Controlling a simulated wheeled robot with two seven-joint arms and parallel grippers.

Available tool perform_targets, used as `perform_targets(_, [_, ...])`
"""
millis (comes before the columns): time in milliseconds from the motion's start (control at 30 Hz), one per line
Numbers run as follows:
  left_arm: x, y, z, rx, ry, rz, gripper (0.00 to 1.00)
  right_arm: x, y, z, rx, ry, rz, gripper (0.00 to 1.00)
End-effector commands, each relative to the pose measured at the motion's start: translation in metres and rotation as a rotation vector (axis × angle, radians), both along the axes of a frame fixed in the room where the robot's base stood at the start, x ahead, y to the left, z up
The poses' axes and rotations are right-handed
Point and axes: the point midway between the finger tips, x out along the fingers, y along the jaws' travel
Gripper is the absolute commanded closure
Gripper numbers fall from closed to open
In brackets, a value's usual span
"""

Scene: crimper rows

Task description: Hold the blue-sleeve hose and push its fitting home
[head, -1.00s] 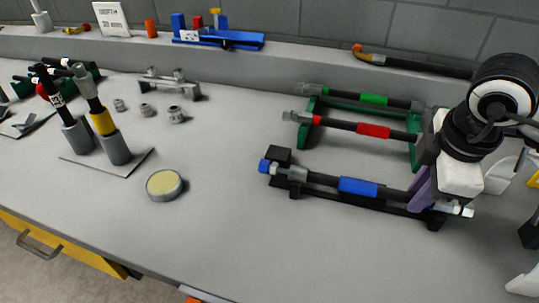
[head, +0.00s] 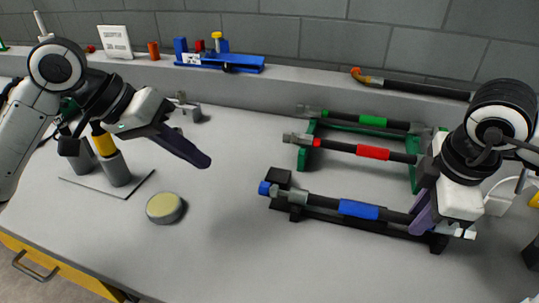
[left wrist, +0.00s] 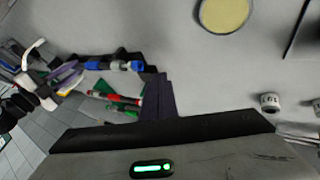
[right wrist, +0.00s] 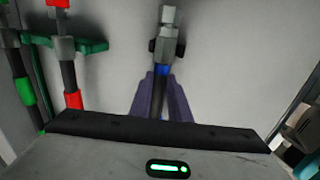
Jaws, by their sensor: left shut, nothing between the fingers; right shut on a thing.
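The blue-sleeve hose (head: 360,209) lies on a low black stand (head: 325,220) at the front right of the bench. A grey fitting (head: 297,197) with a blue end piece (head: 266,188) is at its left end; I cannot tell how far it is seated. My right gripper (head: 422,214) is shut on the hose near its right end.
Red-sleeve (head: 373,153) and green-sleeve (head: 373,121) hoses lie behind on green stands. A round yellow-topped tin (head: 165,208) sits at front left. Grey cups (head: 116,169) hold upright tools on the left. The bench between tin and black stand is clear.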

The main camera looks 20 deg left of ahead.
Motion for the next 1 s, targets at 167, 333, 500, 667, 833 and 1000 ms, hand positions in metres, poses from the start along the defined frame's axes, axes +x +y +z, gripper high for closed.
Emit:
perform_targets(167, [0.013, -0.018, -0.029, -0.005, 0.002, -0.002, 1.00, 0.000, 0.000, 0.001, 0.002, -0.002, 0.000, 1.00])
perform_targets(333, [0.027, -0.035, -0.058, -0.004, 0.001, 0.000, 1.00, 0.000, 0.000, 0.001, 0.002, -0.002, 0.000, 1.00])
perform_targets(500, [0.033, -0.058, -0.066, -0.004, -0.006, -0.002, 1.00, 0.000, 0.000, 0.001, 0.002, -0.002, 0.000, 1.00])
perform_targets(667, [0.033, -0.074, -0.066, -0.001, -0.005, 0.000, 1.00, 0.000, 0.000, 0.001, 0.002, -0.002, 0.000, 1.00])
perform_targets(833, [0.033, -0.080, -0.067, -0.001, -0.004, 0.003, 1.00, 0.000, 0.000, 0.001, 0.001, -0.002, 0.000, 1.00])
perform_targets(1000, [0.033, -0.080, -0.067, 0.000, -0.003, 0.003, 1.00, 0.000, 0.000, 0.001, 0.001, -0.002, 0.000, 1.00])
